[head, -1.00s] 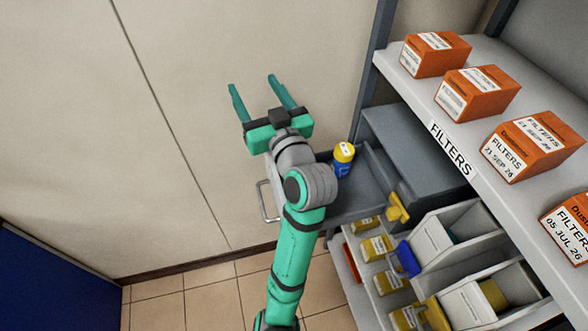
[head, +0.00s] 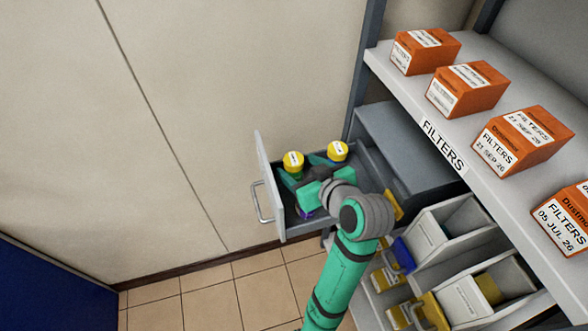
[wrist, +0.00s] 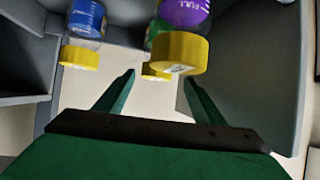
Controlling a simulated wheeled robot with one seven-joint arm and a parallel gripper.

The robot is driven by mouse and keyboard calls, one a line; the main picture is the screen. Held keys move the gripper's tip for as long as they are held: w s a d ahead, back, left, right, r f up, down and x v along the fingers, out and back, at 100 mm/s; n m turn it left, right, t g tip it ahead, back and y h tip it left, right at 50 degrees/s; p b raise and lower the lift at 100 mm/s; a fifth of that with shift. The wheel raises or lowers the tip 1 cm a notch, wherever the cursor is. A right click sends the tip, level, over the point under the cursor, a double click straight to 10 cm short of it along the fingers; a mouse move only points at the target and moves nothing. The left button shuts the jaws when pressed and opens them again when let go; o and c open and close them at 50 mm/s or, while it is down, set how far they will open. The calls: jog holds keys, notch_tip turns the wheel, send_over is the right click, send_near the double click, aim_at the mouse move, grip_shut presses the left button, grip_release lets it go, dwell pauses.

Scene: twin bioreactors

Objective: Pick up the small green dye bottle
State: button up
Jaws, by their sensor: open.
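The small green dye bottle (head: 293,160) stands in the open drawer, its yellow cap showing and its body mostly hidden in the head view. In the wrist view the green bottle (wrist: 155,73) is partly hidden behind the purple bottle (wrist: 186,12). My gripper (head: 302,170) is open and empty, low over the drawer, with its fingers pointing toward the green bottle. In the wrist view the open fingers (wrist: 159,78) lie either side of the green bottle's cap. I cannot tell whether the bottle is between them in depth.
A blue bottle (head: 337,151) with a yellow cap stands farther right in the drawer (head: 264,165). The purple bottle (head: 305,212) is mostly hidden under my gripper. A shelf (head: 400,90) with orange filter boxes (head: 471,90) is at right, with bins below. The wall at left is clear.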

aim_at(295, 164)
jog(key=x, duration=0.4)
jog(key=shift+d+x, duration=0.15)
jog(key=shift+x, duration=1.15)
jog(key=shift+d+x, duration=0.2)
jog(key=shift+x, duration=1.1)
jog(key=shift+w+f, duration=0.1)
jog(key=shift+c, duration=0.4)
jog(key=c, duration=1.2)
notch_tip(295, 164, up, 18)
